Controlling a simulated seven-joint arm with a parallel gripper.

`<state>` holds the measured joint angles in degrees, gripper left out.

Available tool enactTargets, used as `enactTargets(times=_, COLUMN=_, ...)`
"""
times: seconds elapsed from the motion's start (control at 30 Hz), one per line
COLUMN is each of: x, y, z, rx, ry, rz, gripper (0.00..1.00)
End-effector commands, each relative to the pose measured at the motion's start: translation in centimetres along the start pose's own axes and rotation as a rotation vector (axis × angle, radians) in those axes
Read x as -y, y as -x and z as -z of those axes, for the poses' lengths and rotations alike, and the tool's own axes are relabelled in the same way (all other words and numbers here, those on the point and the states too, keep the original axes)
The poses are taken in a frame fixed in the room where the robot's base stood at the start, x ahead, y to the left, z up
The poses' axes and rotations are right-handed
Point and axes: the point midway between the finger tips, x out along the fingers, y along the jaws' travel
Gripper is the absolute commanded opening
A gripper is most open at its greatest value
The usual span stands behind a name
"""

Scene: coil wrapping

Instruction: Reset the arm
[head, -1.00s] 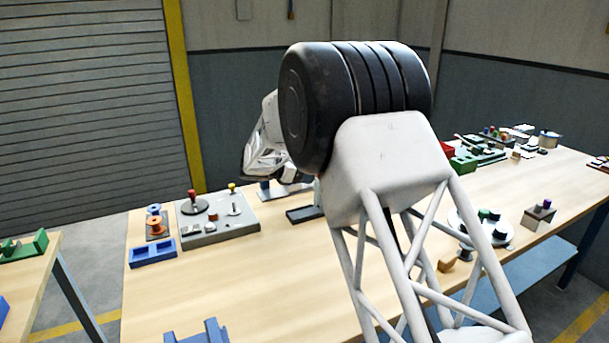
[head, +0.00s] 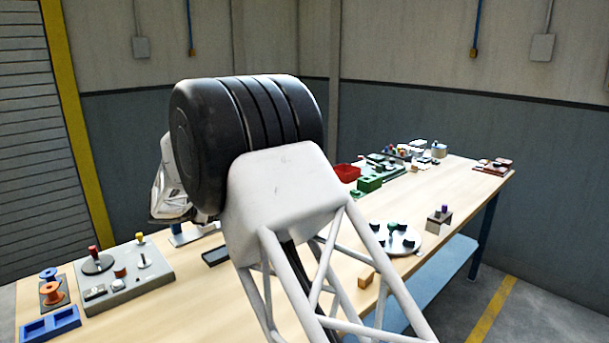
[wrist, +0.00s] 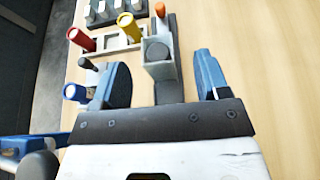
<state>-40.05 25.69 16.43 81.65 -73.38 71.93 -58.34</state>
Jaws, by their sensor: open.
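My gripper (wrist: 158,80) shows in the wrist view with its two blue fingers well apart. A grey upright fixture (wrist: 160,70) with a dark round top shows between and beyond the fingers. I cannot tell how far off it is, and no thing is visibly gripped. In the head view my arm's black joint and white lattice link fill the middle, and my gripper is hidden behind them. A grey panel (head: 150,283) with red and yellow knobs lies left of the arm. An orange spool (head: 54,292) stands beside it.
In the wrist view a tray (wrist: 112,45) holds red and yellow cylinders, left of the fixture. In the head view a blue tray (head: 50,325) lies at front left. A round white plate (head: 395,238) and a red bin (head: 347,172) stand right of my arm.

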Motion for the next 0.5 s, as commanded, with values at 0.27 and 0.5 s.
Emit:
enactTargets(times=0.27, x=6.0, y=-2.2, z=-4.5, rx=-0.079, ry=-0.141, rz=0.072, gripper=0.68)
enactTargets(times=0.5, x=13.4, y=-4.0, z=-8.7, rx=-0.168, ry=-0.317, rz=0.160, gripper=0.68)
